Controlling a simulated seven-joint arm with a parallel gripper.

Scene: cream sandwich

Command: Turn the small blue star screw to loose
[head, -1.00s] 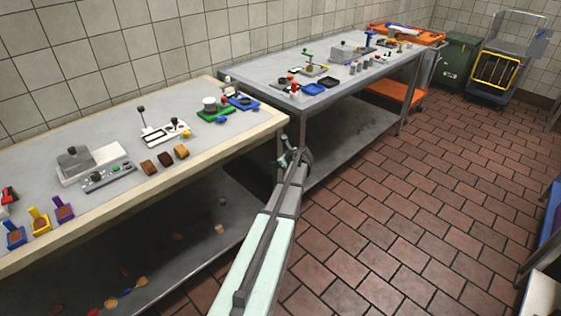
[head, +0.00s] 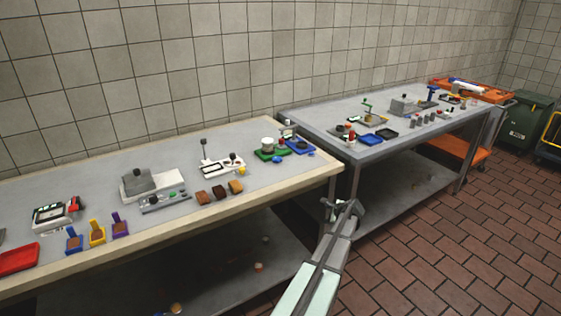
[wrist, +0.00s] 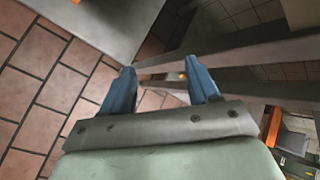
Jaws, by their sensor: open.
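Small blue pieces sit at the right end of the near table: a small blue knob-like piece (head: 277,160) in front of a green base (head: 270,154), and a blue base (head: 299,146) just right of that. They are too small to tell which one is the star screw. My gripper (head: 340,208) is beyond the near table's right end, by the gap between the two tables, apart from these pieces. In the wrist view my gripper (wrist: 160,70) shows two blue fingers spread apart with nothing between them. No blue screw shows in the wrist view.
The near table (head: 110,268) also holds a grey device (head: 150,183), brown blocks (head: 219,193), small colored scoops (head: 97,233) and a red tray (head: 18,258). A second table (head: 357,156) stands beyond, with an orange cart (head: 470,92) and green bin (head: 528,120). The tiled floor is open at right.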

